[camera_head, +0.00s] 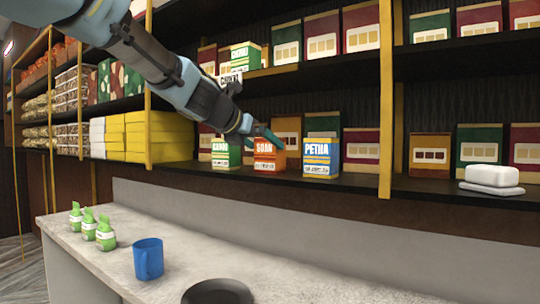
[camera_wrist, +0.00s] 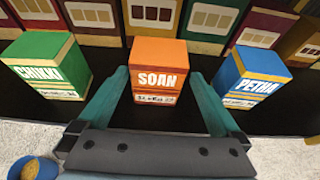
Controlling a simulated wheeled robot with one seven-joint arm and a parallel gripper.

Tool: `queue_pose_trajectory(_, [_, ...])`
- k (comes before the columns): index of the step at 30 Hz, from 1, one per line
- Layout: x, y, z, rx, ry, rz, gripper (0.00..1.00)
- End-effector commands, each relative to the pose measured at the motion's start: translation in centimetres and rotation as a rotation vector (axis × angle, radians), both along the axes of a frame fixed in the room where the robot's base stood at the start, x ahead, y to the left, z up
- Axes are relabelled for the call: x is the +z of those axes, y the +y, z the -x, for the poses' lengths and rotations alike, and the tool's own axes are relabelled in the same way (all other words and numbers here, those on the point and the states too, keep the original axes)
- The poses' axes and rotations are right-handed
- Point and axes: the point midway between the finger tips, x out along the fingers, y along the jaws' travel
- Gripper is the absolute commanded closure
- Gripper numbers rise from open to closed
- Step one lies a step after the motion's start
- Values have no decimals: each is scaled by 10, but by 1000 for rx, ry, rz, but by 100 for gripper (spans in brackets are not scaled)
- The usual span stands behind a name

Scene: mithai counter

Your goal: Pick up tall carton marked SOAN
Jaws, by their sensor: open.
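The orange SOAN carton (camera_head: 269,158) stands upright on the middle shelf, between a green carton on its left and the blue PETHA carton (camera_head: 321,156) on its right. It shows in the middle of the wrist view (camera_wrist: 159,70). My gripper (camera_head: 262,135) is at the carton's front and upper side in the head view. In the wrist view my gripper (camera_wrist: 163,90) is open, with one teal finger toward each side of the SOAN carton. The fingers appear apart from it. The green CHIKKI carton (camera_wrist: 46,62) and the PETHA carton (camera_wrist: 251,76) stand outside the fingers.
Darker boxes (camera_head: 287,137) stand in a row behind the cartons. A yellow post (camera_head: 385,110) rises right of PETHA. The shelf above overhangs the cartons.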

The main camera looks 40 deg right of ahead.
Motion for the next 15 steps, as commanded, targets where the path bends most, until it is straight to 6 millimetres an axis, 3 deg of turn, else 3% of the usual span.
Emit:
queue_pose_trajectory(9, [-20,-34,-12,-1,2,-2,0])
queue_pose_trajectory(15, [-25,-44,-15,0,-1,-1,0])
